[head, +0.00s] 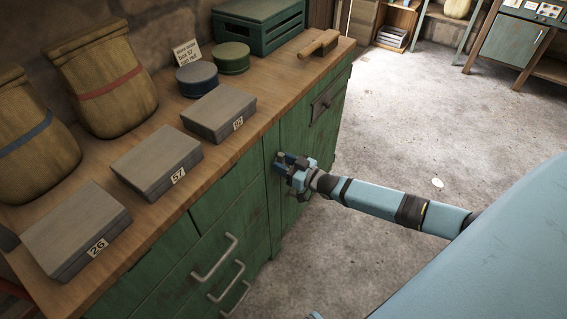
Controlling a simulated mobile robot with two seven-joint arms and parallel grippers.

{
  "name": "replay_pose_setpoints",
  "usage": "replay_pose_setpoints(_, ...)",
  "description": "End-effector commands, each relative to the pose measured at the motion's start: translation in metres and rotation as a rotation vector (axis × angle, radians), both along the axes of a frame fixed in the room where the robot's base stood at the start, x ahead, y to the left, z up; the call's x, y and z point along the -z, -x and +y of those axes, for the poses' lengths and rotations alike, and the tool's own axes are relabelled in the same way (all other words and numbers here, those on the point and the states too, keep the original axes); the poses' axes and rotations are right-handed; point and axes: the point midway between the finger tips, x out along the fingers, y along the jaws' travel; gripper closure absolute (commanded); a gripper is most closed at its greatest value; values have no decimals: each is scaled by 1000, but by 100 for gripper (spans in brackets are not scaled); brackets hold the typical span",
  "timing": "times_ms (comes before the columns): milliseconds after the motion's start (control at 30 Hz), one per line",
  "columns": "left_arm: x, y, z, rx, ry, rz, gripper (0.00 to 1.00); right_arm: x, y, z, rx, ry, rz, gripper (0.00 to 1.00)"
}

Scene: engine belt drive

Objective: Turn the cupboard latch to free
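The green cupboard (210,262) stands under a wooden worktop, with its front facing right. My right gripper (283,160) is at the cupboard's front, close to the upper edge of a green door panel (296,128). My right arm reaches it from the right. My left gripper is not in view.
Boxes marked 26 (75,225), 57 (155,155) and 92 (218,108) lie on the worktop (262,103). Handles (215,258) protrude at lower left. The floor right is mostly clear.

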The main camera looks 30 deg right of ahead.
Motion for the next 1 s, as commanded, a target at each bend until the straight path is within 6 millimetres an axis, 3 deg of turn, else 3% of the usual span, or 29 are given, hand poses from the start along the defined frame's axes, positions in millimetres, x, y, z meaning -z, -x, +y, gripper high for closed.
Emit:
replay_pose_setpoints(267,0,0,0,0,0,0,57,0,0,0,0,1,0,56)
replay_pose_setpoints(433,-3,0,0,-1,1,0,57,0,12,-5,0,0,1,56)
replay_pose_setpoints(800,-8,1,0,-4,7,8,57,0,87,-36,0,2,4,56)
replay_pose_setpoints(1000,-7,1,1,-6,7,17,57,0,116,-48,0,1,1,56)
